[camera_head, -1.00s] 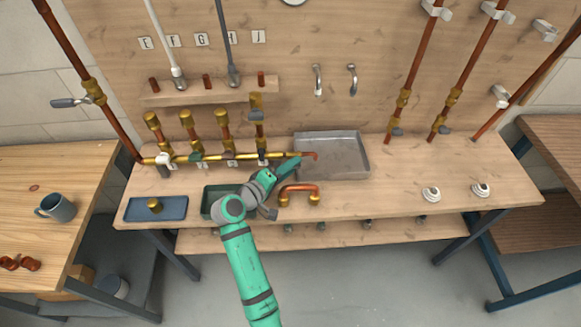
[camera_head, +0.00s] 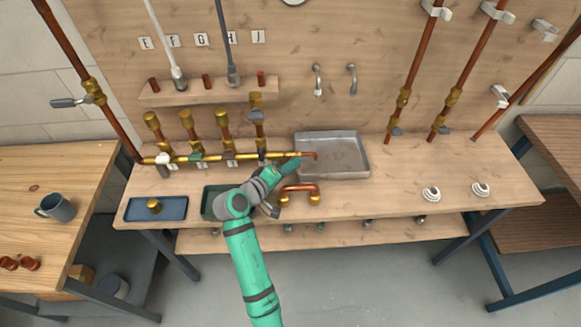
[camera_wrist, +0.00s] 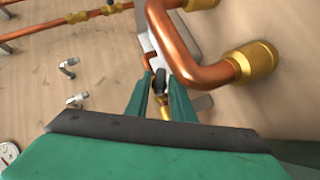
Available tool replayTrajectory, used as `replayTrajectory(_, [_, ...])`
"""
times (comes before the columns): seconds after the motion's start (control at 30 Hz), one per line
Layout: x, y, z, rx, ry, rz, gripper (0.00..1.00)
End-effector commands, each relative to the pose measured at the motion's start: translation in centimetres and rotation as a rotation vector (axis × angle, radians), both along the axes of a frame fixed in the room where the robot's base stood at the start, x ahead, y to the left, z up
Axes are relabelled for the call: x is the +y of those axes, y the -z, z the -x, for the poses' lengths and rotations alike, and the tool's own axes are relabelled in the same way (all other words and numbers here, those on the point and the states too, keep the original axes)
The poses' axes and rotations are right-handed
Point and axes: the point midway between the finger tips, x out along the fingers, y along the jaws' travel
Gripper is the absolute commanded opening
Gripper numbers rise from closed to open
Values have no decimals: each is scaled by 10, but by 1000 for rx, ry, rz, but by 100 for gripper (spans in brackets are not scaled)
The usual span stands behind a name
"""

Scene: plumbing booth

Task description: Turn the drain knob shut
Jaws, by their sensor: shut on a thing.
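My gripper (camera_head: 293,166) is at the right end of the brass manifold pipe (camera_head: 180,158), beside the copper outlet (camera_head: 310,155) over the grey metal tray (camera_head: 340,145). In the wrist view my gripper (camera_wrist: 161,88) has its two green fingers closed on a small dark knob (camera_wrist: 160,80), which appears to be the drain knob. A bit of brass shows just below it, between the fingers. In the head view my gripper hides the knob, so its angle is hard to tell there.
A copper U-bend with brass ends (camera_head: 300,190) lies on the bench close to my gripper; a large copper bend (camera_wrist: 190,60) fills the wrist view beside the fingers. Several upright valves stand along the manifold. A blue tray (camera_head: 170,208) lies left; the bench's right is mostly clear.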

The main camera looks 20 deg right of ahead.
Motion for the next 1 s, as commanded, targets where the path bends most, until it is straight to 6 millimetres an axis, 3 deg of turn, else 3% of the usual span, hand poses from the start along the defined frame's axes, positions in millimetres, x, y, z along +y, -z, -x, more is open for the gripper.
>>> replayTrajectory(1.0, [-9,-7,3,-248,0,-862,0])
